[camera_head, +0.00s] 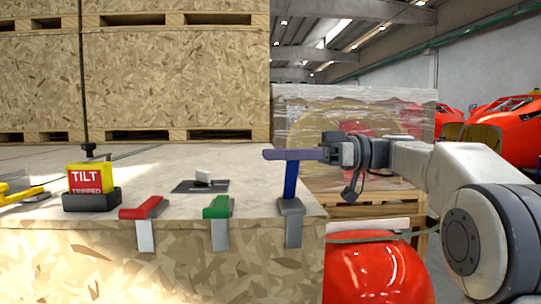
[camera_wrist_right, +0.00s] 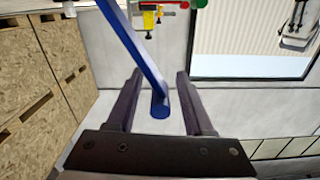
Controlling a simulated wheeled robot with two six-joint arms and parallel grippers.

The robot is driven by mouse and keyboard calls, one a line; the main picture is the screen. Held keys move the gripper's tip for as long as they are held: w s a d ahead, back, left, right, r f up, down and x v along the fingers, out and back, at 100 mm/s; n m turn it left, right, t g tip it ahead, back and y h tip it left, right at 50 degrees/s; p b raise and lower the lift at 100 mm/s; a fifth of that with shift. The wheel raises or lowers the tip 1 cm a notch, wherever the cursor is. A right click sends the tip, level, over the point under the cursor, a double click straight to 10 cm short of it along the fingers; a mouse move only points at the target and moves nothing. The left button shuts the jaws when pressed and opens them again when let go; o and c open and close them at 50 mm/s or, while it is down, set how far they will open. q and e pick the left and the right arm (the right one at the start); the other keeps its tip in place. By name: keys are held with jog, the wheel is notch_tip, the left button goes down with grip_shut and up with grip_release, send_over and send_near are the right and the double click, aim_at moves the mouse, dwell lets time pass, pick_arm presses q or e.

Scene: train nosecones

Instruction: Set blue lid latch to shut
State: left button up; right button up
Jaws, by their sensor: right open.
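The blue lid latch (camera_head: 290,182) stands at the right end of the crate's front edge. Its blue lever points almost straight up from a grey base (camera_head: 290,208), with a grey tab hanging down the front. My right gripper (camera_head: 268,154) reaches in from the right at the top of this lever. In the right wrist view my right gripper (camera_wrist_right: 160,88) is open, and the blue lever (camera_wrist_right: 140,50) ends between its two fingers. I cannot tell whether either finger touches it. My left gripper is not in view.
A red latch (camera_head: 143,208) and a green latch (camera_head: 217,207) lie low along the same edge. A TILT TRIPPED indicator (camera_head: 90,184) and a dark plate (camera_head: 200,187) with a pale piece sit on the lid (camera_head: 250,165). A red rounded object (camera_head: 375,268) is below right.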

grip_shut()
dwell(1.4)
